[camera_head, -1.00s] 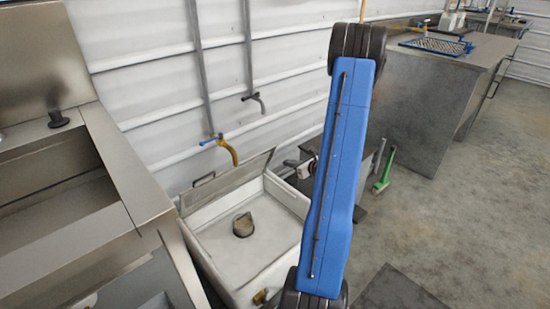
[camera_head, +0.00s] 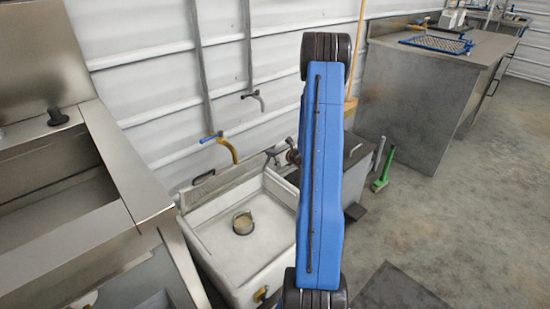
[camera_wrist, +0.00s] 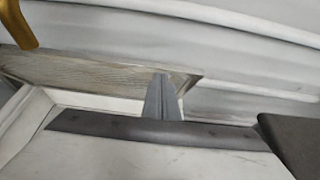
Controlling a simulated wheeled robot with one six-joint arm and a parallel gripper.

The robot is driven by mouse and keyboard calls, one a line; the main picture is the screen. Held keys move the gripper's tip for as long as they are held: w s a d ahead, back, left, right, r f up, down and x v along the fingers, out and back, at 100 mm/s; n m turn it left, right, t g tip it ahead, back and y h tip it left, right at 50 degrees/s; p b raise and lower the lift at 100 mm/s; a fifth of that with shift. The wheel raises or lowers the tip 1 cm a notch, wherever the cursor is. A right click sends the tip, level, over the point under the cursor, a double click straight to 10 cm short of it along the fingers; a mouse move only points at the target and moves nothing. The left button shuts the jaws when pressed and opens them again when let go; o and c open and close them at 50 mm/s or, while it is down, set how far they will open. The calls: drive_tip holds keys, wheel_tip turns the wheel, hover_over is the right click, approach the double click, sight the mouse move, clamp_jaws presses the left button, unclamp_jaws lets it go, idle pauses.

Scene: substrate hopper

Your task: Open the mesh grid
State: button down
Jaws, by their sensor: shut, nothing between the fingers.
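The mesh grid (camera_head: 228,181) is a thin framed panel with a dark handle (camera_head: 203,177). It stands raised along the back edge of the white sink basin (camera_head: 199,227), leaning back towards the wall. In the wrist view the grid (camera_wrist: 85,78) runs across behind the basin's back rim. My gripper (camera_head: 272,153) is at the grid's right end, partly hidden behind my blue arm. In the wrist view my gripper (camera_wrist: 163,97) shows as a narrow grey shut tip overlapping the grid's right end. I cannot tell whether it touches the grid. Its jaws hold nothing.
A yellow tap (camera_head: 229,150) with a blue lever and a grey tap (camera_head: 254,98) project from the wall above the sink. A steel counter (camera_head: 125,165) stands left. A green brush (camera_head: 384,170) is on the floor right. A far counter (camera_head: 420,85) holds a blue rack (camera_head: 437,44).

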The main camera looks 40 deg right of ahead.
drive_tip(key=shift+w, duration=0.2)
drive_tip(key=w+r+g, duration=0.3)
drive_tip(key=w+r, duration=0.1)
drive_tip(key=w, duration=0.6)
drive_tip(key=shift+w, duration=0.15)
idle(0.3)
